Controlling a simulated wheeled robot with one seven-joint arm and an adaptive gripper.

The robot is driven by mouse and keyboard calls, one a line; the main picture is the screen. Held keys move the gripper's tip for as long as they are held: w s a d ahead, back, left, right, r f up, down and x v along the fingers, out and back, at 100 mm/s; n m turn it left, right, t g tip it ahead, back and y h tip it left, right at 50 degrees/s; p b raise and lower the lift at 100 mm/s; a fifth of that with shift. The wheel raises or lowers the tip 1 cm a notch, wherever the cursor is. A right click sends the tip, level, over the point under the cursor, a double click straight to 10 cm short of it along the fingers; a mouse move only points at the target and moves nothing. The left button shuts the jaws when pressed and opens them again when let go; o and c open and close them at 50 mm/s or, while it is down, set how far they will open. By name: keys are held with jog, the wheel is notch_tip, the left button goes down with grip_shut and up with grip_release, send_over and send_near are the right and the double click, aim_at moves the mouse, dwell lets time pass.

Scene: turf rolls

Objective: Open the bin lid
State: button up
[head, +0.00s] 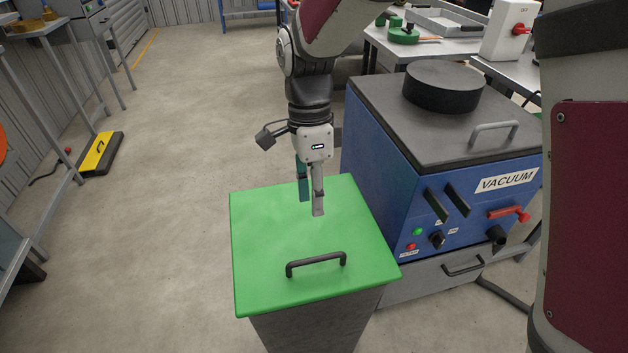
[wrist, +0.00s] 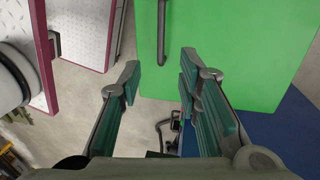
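The bin (head: 310,328) is a grey box with a flat green lid (head: 265,235) that lies level on top of it. A dark bar handle (head: 316,262) stands near the lid's front edge. My gripper (head: 311,205) points down over the lid, behind the handle and apart from it in the head view. In the wrist view the two fingers (wrist: 159,72) are spread with nothing between them. The handle (wrist: 161,32) shows beyond the fingertips, upright in the picture, on the green lid (wrist: 230,45). The lid's hinge side cannot be made out.
A blue vacuum unit (head: 385,180) with a dark top, a round black disc (head: 441,86) and a red lever (head: 508,214) stands close at the lid's right. A yellow and black block (head: 101,153) lies on the floor at left.

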aim_at(315, 258)
jog(key=f+b, duration=0.1)
jog(key=f, duration=0.3)
jog(key=s+f+b, duration=0.1)
jog(key=f+b, duration=0.1)
jog(key=f, duration=0.3)
jog(key=s+f+b, duration=0.1)
jog(key=f, duration=0.4)
jog(key=shift+s+d, duration=0.15)
jog(key=shift+s, duration=0.1)
grip_shut()
